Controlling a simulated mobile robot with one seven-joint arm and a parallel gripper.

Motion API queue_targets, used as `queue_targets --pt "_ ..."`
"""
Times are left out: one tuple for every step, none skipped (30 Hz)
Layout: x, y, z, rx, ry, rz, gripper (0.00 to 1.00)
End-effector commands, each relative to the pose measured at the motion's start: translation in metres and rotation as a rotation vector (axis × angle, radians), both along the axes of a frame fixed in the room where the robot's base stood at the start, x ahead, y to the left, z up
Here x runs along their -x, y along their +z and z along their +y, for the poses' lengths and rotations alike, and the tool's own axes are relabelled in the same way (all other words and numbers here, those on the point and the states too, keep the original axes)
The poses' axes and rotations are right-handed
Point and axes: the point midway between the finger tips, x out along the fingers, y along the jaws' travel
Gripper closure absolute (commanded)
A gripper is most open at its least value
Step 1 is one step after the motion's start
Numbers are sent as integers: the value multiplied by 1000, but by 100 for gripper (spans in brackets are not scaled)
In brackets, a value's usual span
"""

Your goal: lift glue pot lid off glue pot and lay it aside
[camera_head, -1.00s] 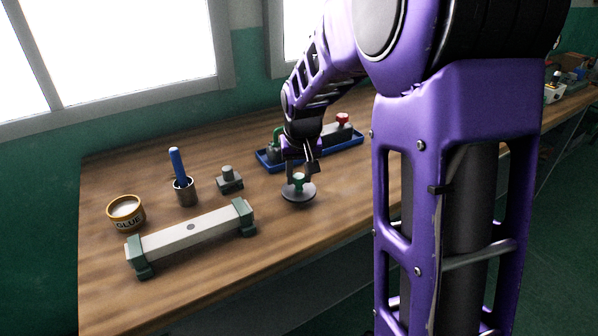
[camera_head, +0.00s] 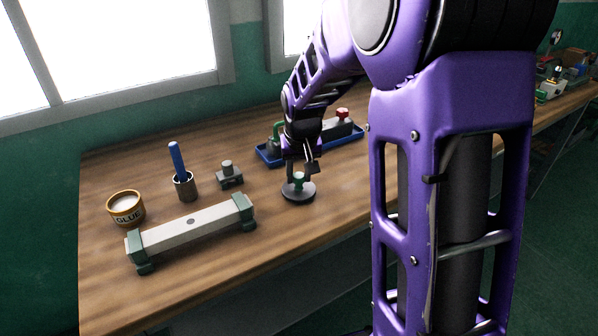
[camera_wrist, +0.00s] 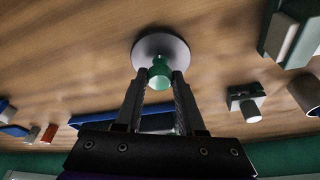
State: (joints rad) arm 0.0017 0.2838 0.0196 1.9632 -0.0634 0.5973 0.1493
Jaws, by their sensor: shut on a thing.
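The glue pot (camera_head: 126,210) stands open at the left of the bench, with pale glue showing inside its rim. The glue pot lid (camera_head: 299,193) is a dark grey disc with a green knob, at mid-bench well to the right of the pot. My gripper (camera_head: 299,176) points down over it, shut on the knob. In the wrist view the lid (camera_wrist: 161,52) lies beyond my fingertips (camera_wrist: 160,80), with the green knob between them. The disc appears to be at the bench surface; I cannot tell whether it rests fully on it.
A long pale bar with green ends (camera_head: 190,232) lies at the front left. A metal cup with a blue-handled tool (camera_head: 185,186) and a small grey block (camera_head: 229,178) stand behind it. A blue tray (camera_head: 268,157) is behind my gripper. Bare wood lies right of the lid.

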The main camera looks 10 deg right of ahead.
Motion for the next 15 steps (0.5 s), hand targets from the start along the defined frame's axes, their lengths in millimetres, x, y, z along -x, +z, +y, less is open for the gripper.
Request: queue_targets --pt "0 -1 0 0 0 0 100" --pt "0 -2 0 0 0 0 100" --pt "0 -2 0 0 0 0 58" --pt "0 -2 0 0 0 -1 53" --pt "0 -2 0 0 0 0 47" --pt "0 -2 0 0 0 0 40" --pt "0 -2 0 0 0 0 35" --pt "0 -2 0 0 0 0 29" --pt "0 -1 0 0 0 0 27" --pt "0 -1 0 0 0 0 27" --pt "0 -1 0 0 0 0 27" --pt "0 -1 0 0 0 0 27" --pt "0 -1 0 0 0 -1 27" --pt "0 -1 0 0 0 -1 27" --pt "0 -1 0 0 0 0 27"
